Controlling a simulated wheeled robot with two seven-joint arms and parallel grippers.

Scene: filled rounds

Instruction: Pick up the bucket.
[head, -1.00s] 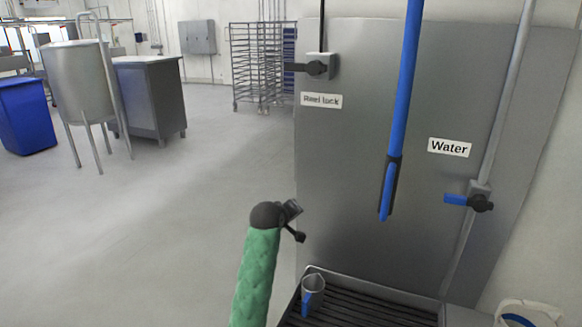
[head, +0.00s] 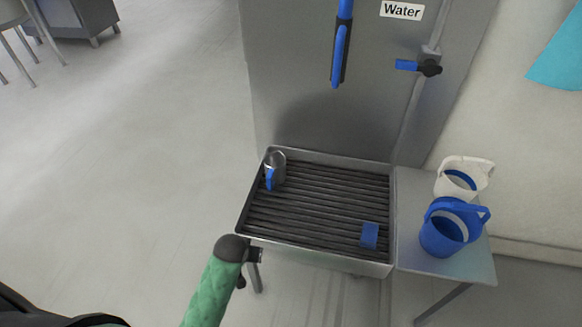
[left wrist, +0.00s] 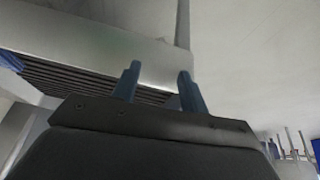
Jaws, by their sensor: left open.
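A blue bucket (head: 446,238) stands on a grey side table (head: 415,210) at the right, its handle raised at the rim. A white bucket (head: 478,190) with a blue interior stands just behind it. My left gripper (left wrist: 158,72) shows in the left wrist view with its two blue fingers apart and nothing between them. In the head view a green-sleeved arm comes in from the lower left. Its dark end is at the near left corner of the drain tray, well left of both buckets; the fingers cannot be made out there. My right gripper is not in view.
A slatted drain tray (head: 262,186) lies between the arm and the buckets. Behind rises a steel panel (head: 300,70) with a hanging blue wand (head: 340,50) and a water valve (head: 428,67).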

